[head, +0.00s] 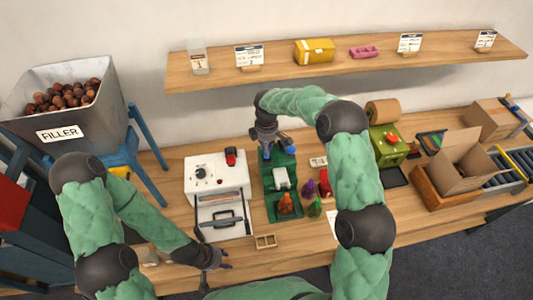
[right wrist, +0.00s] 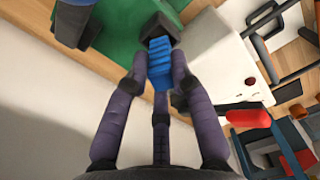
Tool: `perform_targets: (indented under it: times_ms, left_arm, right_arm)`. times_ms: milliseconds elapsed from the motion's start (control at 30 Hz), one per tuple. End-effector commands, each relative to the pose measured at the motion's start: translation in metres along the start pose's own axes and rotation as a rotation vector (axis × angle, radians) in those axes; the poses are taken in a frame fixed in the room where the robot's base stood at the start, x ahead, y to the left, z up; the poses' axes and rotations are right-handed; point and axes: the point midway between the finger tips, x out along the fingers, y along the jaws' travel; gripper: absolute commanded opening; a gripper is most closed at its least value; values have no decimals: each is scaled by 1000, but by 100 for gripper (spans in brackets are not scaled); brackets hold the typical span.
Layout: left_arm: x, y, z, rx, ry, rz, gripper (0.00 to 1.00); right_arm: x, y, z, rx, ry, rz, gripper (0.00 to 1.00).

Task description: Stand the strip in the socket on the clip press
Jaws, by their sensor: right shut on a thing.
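The clip press (head: 270,208) is green and stands on the table in the middle of the head view. My right gripper (head: 266,146) is over its back end. In the right wrist view my right gripper (right wrist: 156,75) is shut on a ribbed blue strip (right wrist: 159,64). The strip's far end meets or overlaps a dark square socket (right wrist: 158,28) on the green press; I cannot tell how deep it sits. Fingers partly hide the strip in the head view. My left gripper (head: 218,258) is open and empty near the table's front edge.
A white machine with a handle (head: 217,170) stands left of the press. Small coloured bags (head: 312,190) stand close to its right. A shelf (head: 350,68) runs behind. A chestnut bin (head: 60,105) is at left, an open carton (head: 460,165) at right.

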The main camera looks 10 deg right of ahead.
Motion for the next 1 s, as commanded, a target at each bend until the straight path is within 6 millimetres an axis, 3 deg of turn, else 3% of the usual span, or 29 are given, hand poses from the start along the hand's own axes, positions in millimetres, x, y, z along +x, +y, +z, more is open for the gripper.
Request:
perform_targets:
  times_ms: [200,633,667,733,1000]
  left_arm:
    - [18,-6,-1,0,0,0,40]
    - [19,-7,-1,0,0,0,40]
    - [19,-7,-1,0,0,0,40]
    - [19,-7,-1,0,0,0,40]
    - [19,-7,-1,0,0,0,40]
  right_arm:
    - [34,2,1,0,-1,-2,2]
    - [38,2,0,-1,-1,-1,2]
    - [38,2,0,-1,-1,-1,27]
    - [38,2,0,-1,-1,-1,46]
    - [38,2,0,-1,0,-1,47]
